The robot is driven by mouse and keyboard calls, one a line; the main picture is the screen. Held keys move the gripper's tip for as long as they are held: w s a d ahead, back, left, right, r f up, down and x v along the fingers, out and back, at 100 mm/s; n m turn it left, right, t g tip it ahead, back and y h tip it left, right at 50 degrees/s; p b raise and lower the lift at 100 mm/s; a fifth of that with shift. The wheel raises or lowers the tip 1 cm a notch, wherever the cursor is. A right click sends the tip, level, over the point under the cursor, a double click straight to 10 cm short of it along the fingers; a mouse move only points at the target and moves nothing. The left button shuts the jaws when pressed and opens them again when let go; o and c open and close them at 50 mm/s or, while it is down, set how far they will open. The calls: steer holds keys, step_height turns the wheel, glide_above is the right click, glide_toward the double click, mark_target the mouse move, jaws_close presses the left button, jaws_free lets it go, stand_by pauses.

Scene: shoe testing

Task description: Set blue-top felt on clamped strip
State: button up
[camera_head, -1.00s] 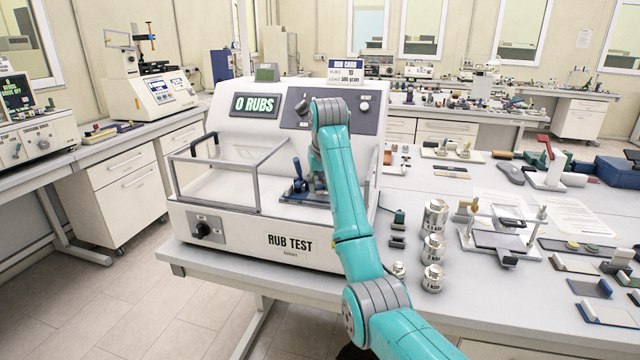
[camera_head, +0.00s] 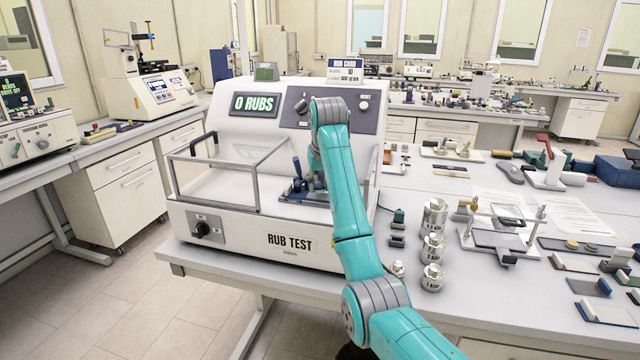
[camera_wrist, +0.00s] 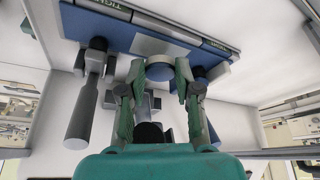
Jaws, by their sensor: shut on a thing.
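My gripper (camera_wrist: 159,76) is shut on a small round felt (camera_wrist: 160,72) with a blue face and a pale rim, seen between the fingertips in the wrist view. The felt is over the grey strip (camera_wrist: 150,45) that lies along the blue clamp base (camera_wrist: 90,24). Whether it touches the strip I cannot tell. The base carries "TIGHT" labels at its edge. A grey lever (camera_wrist: 82,115) stands at its left. In the head view the blue clamp base (camera_head: 293,196) sits inside the rub tester (camera_head: 215,225); my arm hides the felt and most of my gripper.
The tester's clear guard frame (camera_head: 255,170) stands left of the clamp. Its display panel (camera_head: 255,105) reads 0 RUBS. Steel weights (camera_head: 434,248) stand right of the machine. A holder (camera_head: 500,240) and several small blocks cover the bench farther right.

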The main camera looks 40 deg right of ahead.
steer(key=shift+f, duration=0.9)
steer(key=o, duration=0.8)
